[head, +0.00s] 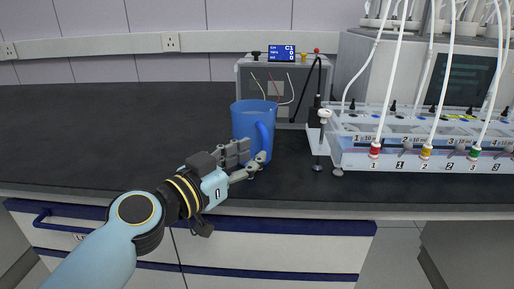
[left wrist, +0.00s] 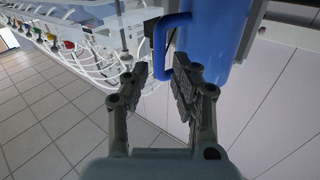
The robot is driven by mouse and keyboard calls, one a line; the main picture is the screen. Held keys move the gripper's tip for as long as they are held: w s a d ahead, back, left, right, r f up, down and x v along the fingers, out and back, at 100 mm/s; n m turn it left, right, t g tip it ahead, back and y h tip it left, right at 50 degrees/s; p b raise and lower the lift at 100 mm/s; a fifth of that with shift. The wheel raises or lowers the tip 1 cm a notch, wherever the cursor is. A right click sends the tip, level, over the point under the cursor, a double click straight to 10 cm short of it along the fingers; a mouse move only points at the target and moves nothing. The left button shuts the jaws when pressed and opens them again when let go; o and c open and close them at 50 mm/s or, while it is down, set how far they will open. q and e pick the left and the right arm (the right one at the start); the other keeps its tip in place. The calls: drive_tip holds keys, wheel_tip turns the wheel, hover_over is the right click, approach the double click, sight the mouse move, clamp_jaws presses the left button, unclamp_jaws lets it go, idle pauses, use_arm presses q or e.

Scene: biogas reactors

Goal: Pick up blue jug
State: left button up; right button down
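The blue jug (head: 249,122) stands upright on the dark bench top, with its handle on the right side. My left gripper (head: 249,160) is right in front of the jug, low by the handle. In the left wrist view the jug (left wrist: 215,32) fills the top right and its handle (left wrist: 160,45) reaches down toward the gap between the fingertips of my left gripper (left wrist: 160,75). The fingers are apart, with a visible gap on the left side of the handle. Contact on the right side cannot be told. My right gripper is in neither view.
A grey box with a small display (head: 282,53) stands just behind the jug. A reactor rack (head: 420,145) with white tubes and coloured fittings stands to the right. The dark bench top (head: 110,120) is clear on the left. Drawers with blue handles are below its front edge.

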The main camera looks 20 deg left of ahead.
sight(262, 149)
use_arm(q)
drive_tip(key=x, duration=0.5)
drive_tip(key=shift+w+f+p, duration=0.15)
drive_tip(key=shift+f+p, duration=0.15)
drive_tip(key=shift+p, duration=0.1)
clamp_jaws()
drive_tip(key=shift+r, duration=0.1)
